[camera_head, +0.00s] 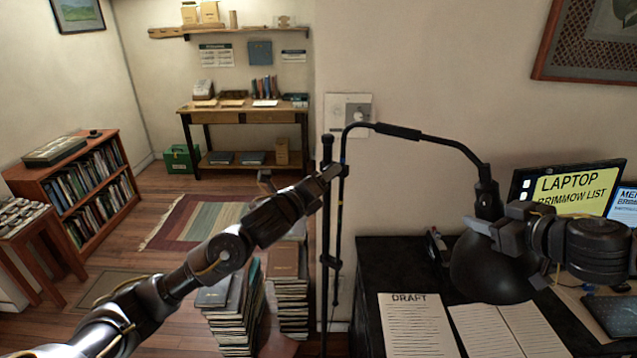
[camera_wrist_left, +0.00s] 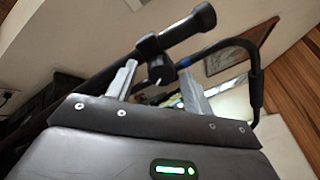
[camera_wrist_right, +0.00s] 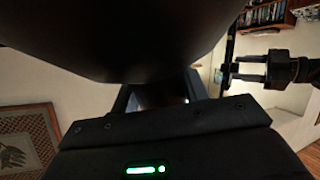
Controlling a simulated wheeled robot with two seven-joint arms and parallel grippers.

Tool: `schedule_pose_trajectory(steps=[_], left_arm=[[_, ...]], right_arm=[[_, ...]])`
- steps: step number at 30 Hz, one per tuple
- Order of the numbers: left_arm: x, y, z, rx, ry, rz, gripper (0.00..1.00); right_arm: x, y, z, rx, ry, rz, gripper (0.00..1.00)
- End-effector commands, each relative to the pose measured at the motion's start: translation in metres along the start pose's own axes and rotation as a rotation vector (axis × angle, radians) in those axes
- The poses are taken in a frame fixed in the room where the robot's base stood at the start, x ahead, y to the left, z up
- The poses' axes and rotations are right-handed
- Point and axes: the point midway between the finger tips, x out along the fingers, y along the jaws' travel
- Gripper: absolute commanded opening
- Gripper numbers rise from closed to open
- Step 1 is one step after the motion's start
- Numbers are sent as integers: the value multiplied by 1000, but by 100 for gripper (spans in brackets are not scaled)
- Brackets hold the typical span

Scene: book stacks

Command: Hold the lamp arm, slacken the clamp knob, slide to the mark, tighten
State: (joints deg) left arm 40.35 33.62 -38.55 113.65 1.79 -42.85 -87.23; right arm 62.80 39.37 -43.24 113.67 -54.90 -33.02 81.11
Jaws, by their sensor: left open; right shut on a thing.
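The black floor lamp has an upright pole (camera_head: 325,230) and a curved lamp arm (camera_head: 400,131). The arm drops to a dark shade (camera_head: 485,275) over the desk. My left gripper (camera_head: 332,174) is open at the pole's clamp. In the left wrist view the dark clamp knob (camera_wrist_left: 160,68) lies between its spread fingers (camera_wrist_left: 157,85); contact cannot be told. My right gripper (camera_head: 484,227) is shut on the lower end of the lamp arm, just above the shade. In the right wrist view the shade (camera_wrist_right: 120,40) hides much of the grip.
The dark desk (camera_head: 385,262) at right holds a draft sheet (camera_head: 415,325), an open book (camera_head: 510,330) and a laptop screen (camera_head: 575,190). Book stacks (camera_head: 287,290) stand on the floor below my left arm. A striped rug (camera_head: 195,222) lies behind.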

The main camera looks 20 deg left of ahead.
Motion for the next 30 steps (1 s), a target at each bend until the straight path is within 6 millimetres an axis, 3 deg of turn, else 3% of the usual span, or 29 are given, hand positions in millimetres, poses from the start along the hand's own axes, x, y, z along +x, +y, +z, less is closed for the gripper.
schedule_pose_trajectory(steps=[5, 18, 23, 30], left_arm=[[-20, 0, 0, 0, 0, 0, 51], [-104, 1, -1, 1, 3, 2, 51], [-117, 0, 0, 0, 1, 1, 51], [-119, 0, 0, 0, 1, 1, 51]], right_arm=[[-1, 2, -3, 1, 6, 4, 18], [-1, 2, -3, 1, 6, 4, 18], [-1, 2, -3, 1, 6, 4, 18], [-1, 2, -3, 1, 6, 4, 18]])
